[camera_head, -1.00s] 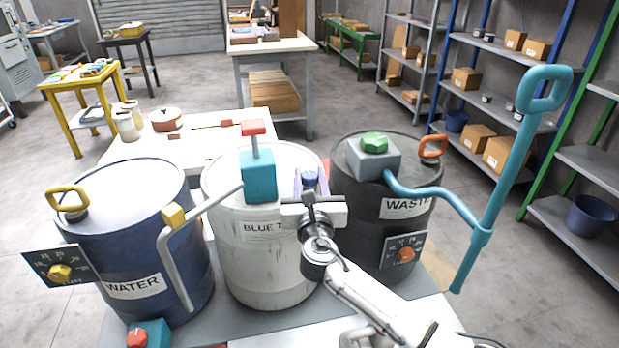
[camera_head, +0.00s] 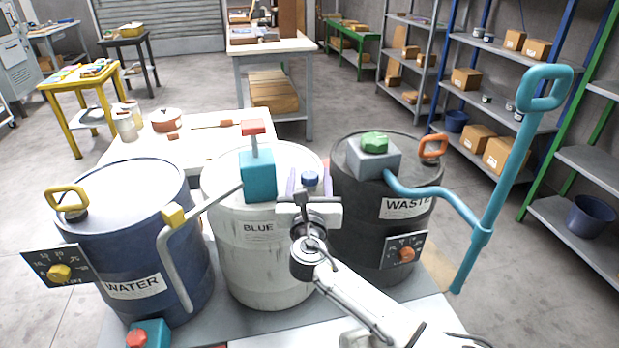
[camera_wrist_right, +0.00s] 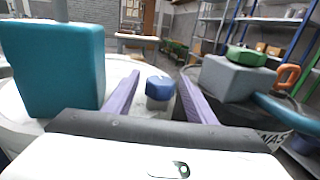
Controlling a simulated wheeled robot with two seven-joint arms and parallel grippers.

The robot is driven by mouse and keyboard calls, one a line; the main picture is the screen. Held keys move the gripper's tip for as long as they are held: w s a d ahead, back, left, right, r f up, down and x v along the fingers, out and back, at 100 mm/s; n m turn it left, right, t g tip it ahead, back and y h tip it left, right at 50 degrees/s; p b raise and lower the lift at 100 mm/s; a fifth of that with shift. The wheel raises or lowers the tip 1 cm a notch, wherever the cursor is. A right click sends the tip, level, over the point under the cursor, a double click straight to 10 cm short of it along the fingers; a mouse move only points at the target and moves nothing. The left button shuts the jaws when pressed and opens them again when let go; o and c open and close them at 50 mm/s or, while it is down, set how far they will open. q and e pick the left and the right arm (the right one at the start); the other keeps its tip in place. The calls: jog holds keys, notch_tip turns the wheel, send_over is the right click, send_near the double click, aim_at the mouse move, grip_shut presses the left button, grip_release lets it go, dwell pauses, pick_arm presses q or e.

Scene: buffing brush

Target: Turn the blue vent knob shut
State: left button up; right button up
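The blue vent knob (camera_head: 310,178) sits on top of the white drum (camera_head: 262,265) labelled BLUE, near the drum's right side. It also shows in the right wrist view (camera_wrist_right: 160,87). My right gripper (camera_head: 310,176) is open, with one purple finger to the left of the knob and one to the right. The right wrist view shows gaps between the knob and both fingers (camera_wrist_right: 160,80), so it is not gripped. Whether the knob is fully between the fingertips is hard to tell. My left gripper is not in view.
A teal box with a red-topped stem (camera_head: 258,175) stands left of the knob on the same drum. The black WASTE drum (camera_head: 372,225) with a grey block and green knob (camera_head: 374,142) is close on the right. The dark blue WATER drum (camera_head: 120,240) stands left. A teal bar (camera_head: 497,200) rises at right.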

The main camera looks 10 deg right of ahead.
jog(key=shift+s, duration=0.15)
jog(key=v, duration=1)
